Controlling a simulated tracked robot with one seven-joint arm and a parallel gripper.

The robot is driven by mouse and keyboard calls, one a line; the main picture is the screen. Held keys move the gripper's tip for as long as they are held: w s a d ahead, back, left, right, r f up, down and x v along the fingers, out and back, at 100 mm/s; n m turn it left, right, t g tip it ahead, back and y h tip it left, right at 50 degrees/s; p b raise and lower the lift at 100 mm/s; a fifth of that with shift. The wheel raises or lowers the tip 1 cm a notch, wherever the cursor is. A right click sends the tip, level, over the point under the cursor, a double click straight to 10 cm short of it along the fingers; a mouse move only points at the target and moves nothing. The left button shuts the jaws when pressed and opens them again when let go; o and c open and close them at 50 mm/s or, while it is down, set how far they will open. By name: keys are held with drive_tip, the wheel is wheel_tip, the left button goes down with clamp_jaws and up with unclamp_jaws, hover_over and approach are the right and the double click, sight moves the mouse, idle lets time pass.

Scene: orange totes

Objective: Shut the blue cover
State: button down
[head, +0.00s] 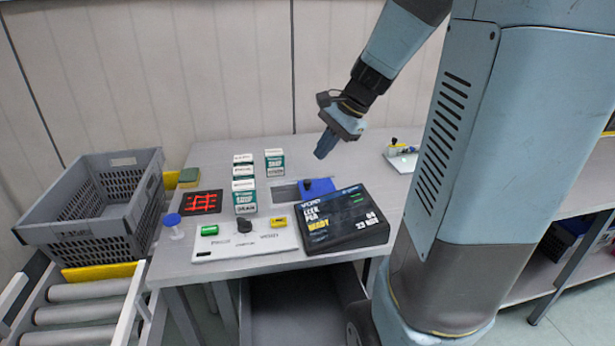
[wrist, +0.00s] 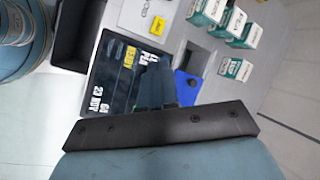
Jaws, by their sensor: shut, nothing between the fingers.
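The blue cover (head: 318,187) lies on the table behind the black display box, with a dark knob on it. It also shows in the wrist view (wrist: 187,86), partly hidden by my fingers. A grey recessed slot (head: 284,194) lies just left of the cover and looks uncovered. My gripper (head: 323,152) is shut and empty, held above the table over and slightly behind the cover, apart from it. In the wrist view the fingers (wrist: 158,92) overlap the display box and the cover's edge.
The black display box (head: 345,219) stands in front of the cover. White-green cartons (head: 244,190) stand left of the slot. A white panel (head: 220,246) with a black knob lies at the front. A grey crate (head: 105,200) is at far left.

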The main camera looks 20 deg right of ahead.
drive_tip(key=w+d+f+m+y, duration=0.1)
drive_tip(key=w+d+f+m, duration=0.5)
drive_tip(key=w+d+m, duration=0.15)
drive_tip(key=m+t, duration=0.2)
drive_tip(key=m, duration=0.3)
approach(320, 191)
drive_tip(key=f, duration=0.1)
drive_tip(key=w+a+f, duration=0.1)
drive_tip(key=shift+w+a+f+y, duration=0.15)
drive_tip(key=shift+a+f+y, duration=0.15)
drive_tip(key=shift+f+y, duration=0.1)
drive_tip(key=w+a, duration=0.2)
drive_tip(key=shift+a+f, duration=0.15)
drive_tip(key=shift+a, duration=0.1)
drive_tip(key=shift+w+a, duration=0.35)
drive_tip(key=shift+a, duration=0.05)
